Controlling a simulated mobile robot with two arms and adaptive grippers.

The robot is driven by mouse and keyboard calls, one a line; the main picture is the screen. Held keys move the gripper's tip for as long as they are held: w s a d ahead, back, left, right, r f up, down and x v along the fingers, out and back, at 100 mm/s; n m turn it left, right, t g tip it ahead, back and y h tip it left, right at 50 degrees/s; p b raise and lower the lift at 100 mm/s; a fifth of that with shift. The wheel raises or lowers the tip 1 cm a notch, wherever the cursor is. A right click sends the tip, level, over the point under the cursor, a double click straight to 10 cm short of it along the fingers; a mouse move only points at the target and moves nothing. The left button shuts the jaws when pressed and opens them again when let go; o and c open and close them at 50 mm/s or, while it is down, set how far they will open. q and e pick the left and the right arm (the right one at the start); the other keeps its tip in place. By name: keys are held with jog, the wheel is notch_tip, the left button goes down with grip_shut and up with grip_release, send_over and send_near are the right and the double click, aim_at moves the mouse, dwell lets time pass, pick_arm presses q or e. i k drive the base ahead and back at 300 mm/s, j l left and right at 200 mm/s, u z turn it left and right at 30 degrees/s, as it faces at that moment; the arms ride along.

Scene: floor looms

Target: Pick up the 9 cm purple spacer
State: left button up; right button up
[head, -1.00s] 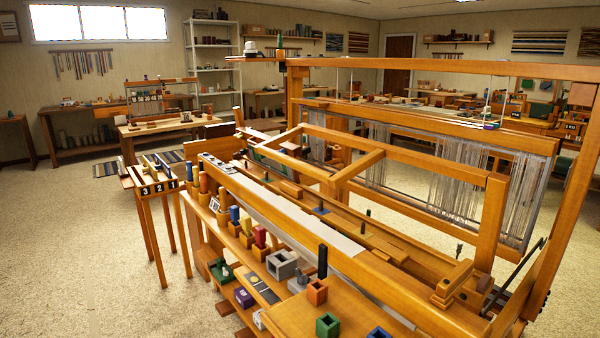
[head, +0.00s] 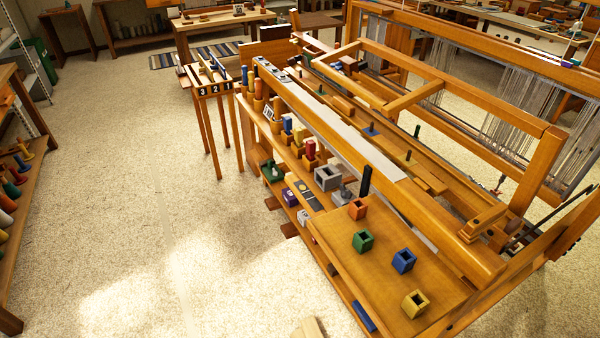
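A small purple block (head: 290,197) with a pale marking on its front sits on the loom's lower side shelf, left of the dark panel with round marks. The marking is too small to read, so I cannot tell whether this block is the 9 cm spacer. Neither of my grippers can be made out in the head view.
Orange (head: 357,209), green (head: 363,241), blue (head: 403,261) and yellow (head: 415,304) hollow blocks stand on the loom's near shelf. A grey hollow block (head: 327,178) is behind the purple one. Carpet (head: 130,200) left of the loom is clear.

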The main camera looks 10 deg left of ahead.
aim_at(288, 196)
jog(key=i+j, duration=0.15)
jog(key=j, duration=0.2)
jog(key=i+j+z, duration=0.15)
jog(key=j, duration=0.2)
jog(key=i+j, duration=0.2)
jog(key=j, duration=0.15)
jog(key=i+j+z, duration=0.15)
jog(key=j, duration=0.2)
jog(key=i+j, duration=0.1)
jog(key=j, duration=0.25)
